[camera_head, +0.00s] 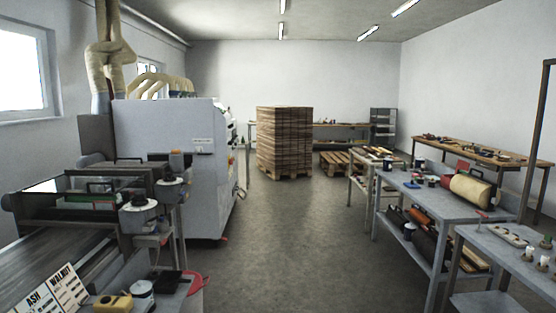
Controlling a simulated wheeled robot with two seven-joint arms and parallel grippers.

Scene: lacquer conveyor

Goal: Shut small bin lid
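A small pinkish-red bin (198,290) stands low at the bottom left, beside the end of the conveyor machine. It is partly hidden by the small stand in front of it. I cannot clearly tell a lid on it or whether one is open. Neither of my grippers is in the head view.
A conveyor machine (70,250) with a sign board and small pots fills the left. A large white machine (170,160) stands behind it. Grey work tables (425,195) line the right. A wood stack (284,140) is at the back. The middle floor (290,240) is clear.

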